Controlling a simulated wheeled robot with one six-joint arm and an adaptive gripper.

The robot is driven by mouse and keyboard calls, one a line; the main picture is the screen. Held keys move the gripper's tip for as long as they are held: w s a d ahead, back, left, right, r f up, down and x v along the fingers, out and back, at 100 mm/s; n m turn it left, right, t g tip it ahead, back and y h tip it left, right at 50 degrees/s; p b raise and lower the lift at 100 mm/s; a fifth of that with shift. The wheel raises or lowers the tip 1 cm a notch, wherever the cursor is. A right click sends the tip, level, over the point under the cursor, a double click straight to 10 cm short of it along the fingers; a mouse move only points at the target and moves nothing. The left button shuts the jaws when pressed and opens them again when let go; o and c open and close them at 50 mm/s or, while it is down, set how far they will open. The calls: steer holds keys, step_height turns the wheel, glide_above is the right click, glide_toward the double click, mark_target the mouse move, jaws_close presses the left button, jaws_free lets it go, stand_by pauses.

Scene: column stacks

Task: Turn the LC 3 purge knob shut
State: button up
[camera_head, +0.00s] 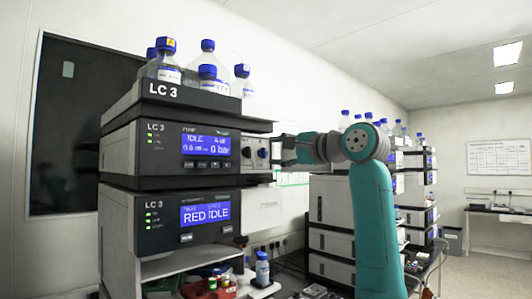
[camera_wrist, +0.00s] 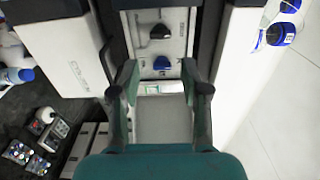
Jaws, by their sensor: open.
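The LC 3 stack (camera_head: 168,180) stands at the left in the head view, with solvent bottles on top. Its pump module shows a blue display (camera_head: 207,145) reading IDLE and 0 bar. Two small knobs sit on a panel right of this display: a dark knob (camera_head: 247,152) and a bluish one (camera_head: 262,153). The wrist view shows a black knob (camera_wrist: 160,32) and a blue knob (camera_wrist: 162,63); I cannot read which is the purge knob. My gripper (camera_head: 279,150) is beside the panel. In the wrist view my open, empty gripper (camera_wrist: 160,74) has the blue knob between its fingertips in the picture, apparently untouched.
The lower LC 3 module (camera_head: 170,222) is below the pump. More instrument stacks (camera_head: 331,200) stand behind my arm. A blue-capped bottle (camera_head: 262,268) and small items crowd the bench below. Floor is free at the right.

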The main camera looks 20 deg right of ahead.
steer(key=shift+v, duration=1)
steer(key=shift+f, duration=0.1)
